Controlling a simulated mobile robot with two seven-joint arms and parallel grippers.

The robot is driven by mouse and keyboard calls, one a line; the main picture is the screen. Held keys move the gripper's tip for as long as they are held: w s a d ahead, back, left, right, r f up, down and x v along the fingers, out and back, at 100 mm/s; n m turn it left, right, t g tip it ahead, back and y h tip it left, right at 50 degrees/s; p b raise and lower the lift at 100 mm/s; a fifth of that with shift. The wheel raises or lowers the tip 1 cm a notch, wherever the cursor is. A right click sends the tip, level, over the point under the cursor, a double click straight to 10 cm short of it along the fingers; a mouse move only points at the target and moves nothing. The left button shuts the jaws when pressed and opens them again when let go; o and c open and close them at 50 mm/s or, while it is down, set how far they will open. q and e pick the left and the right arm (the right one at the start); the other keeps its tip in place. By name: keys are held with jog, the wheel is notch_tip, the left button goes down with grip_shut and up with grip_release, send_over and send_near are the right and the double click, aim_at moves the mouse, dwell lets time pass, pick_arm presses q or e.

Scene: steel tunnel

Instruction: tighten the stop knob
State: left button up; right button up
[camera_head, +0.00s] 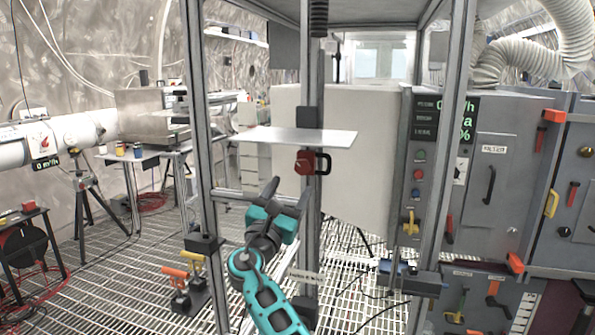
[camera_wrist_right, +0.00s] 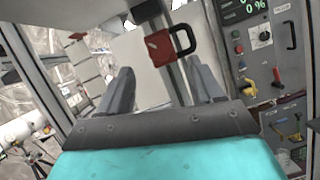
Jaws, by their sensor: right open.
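A red knob-like block (camera_head: 305,162), the likely stop knob, sits on the grey upright post just below a thin white plate (camera_head: 297,137). A black loop handle (camera_head: 323,163) is at its right side. My right gripper (camera_head: 290,190) is teal and dark grey, below and a little left of the red block, apart from it. In the right wrist view the red block (camera_wrist_right: 160,47) shows ahead, above the gap between the two spread fingers (camera_wrist_right: 160,80). The gap is empty. My left gripper is not in view.
Grey frame posts (camera_head: 203,130) stand left and right of the red block. A control cabinet (camera_head: 480,150) with several handles and buttons is at right. A blue clamp-like fixture (camera_head: 410,277) sits low right. A bench (camera_head: 150,155) stands at left on the grated floor.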

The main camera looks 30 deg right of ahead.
aim_at(301, 170)
jog(key=x, duration=0.6)
jog(key=shift+w+d, duration=0.25)
jog(key=c, duration=1.1)
